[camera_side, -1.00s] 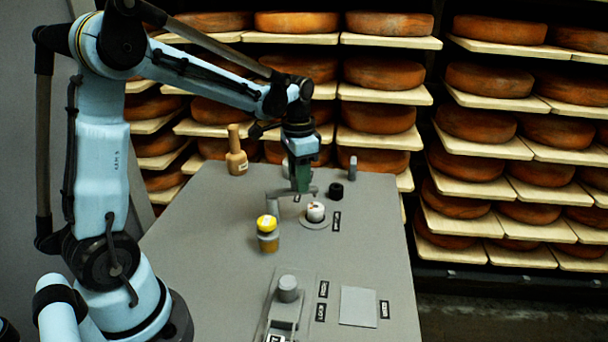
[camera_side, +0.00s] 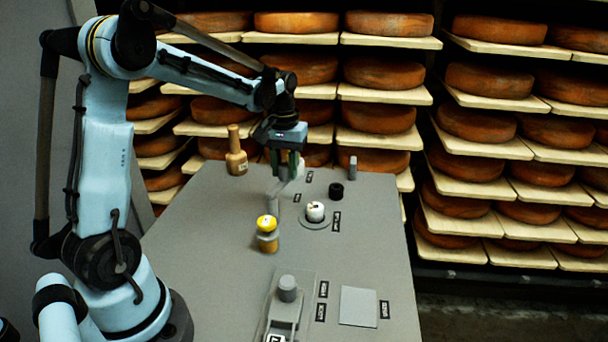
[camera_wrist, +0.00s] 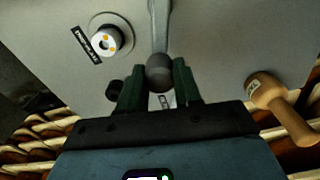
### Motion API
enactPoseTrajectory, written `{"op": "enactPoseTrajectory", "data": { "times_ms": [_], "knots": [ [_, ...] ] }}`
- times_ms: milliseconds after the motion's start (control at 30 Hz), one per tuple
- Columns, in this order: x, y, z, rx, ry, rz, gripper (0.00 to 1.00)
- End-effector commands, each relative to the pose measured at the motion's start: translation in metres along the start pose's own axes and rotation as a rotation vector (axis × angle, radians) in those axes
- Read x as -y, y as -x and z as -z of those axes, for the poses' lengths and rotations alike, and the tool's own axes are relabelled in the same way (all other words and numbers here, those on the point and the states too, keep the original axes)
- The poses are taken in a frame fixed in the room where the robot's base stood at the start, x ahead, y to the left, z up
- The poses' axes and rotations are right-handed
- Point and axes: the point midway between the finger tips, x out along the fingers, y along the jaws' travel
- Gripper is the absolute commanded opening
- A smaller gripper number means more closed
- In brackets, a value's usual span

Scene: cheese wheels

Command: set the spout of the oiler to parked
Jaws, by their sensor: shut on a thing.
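The oiler's spout (camera_side: 275,197) is a grey swivelling arm on the table; in the wrist view its bar (camera_wrist: 159,28) runs away from me and ends in a dark round knob (camera_wrist: 159,72). My gripper (camera_side: 286,175) is shut on this knob, with one green finger on each side; it also shows in the wrist view (camera_wrist: 159,82). The spout points towards the back of the table, near a small label (camera_side: 309,176). Another label (camera_side: 297,198) lies nearer. The label text is too small to read. The fingers partly hide the spout's end in the side view.
A white-topped cup (camera_side: 315,211) stands on a round plate right of the spout. A tan bottle (camera_side: 236,152) is back left, a black knob (camera_side: 336,190) to the right. Cheese shelves (camera_side: 380,142) stand behind.

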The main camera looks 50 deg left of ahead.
Motion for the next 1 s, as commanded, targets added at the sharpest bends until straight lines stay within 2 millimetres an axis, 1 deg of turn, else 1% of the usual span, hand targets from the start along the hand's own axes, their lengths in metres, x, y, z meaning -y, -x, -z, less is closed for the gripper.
{"op": "enactPoseTrajectory", "data": {
  "times_ms": [200, 500, 700, 1000],
  "knots": [
    [0.011, 0.0, 0.002, -0.003, 0.166, -0.001, 0.0],
    [0.019, 0.0, 0.002, -0.005, 0.305, -0.001, 0.0],
    [0.022, 0.0, 0.002, -0.005, 0.341, -0.001, 0.0],
    [0.023, 0.0, 0.002, -0.006, 0.349, 0.0, 0.0]
  ]
}}
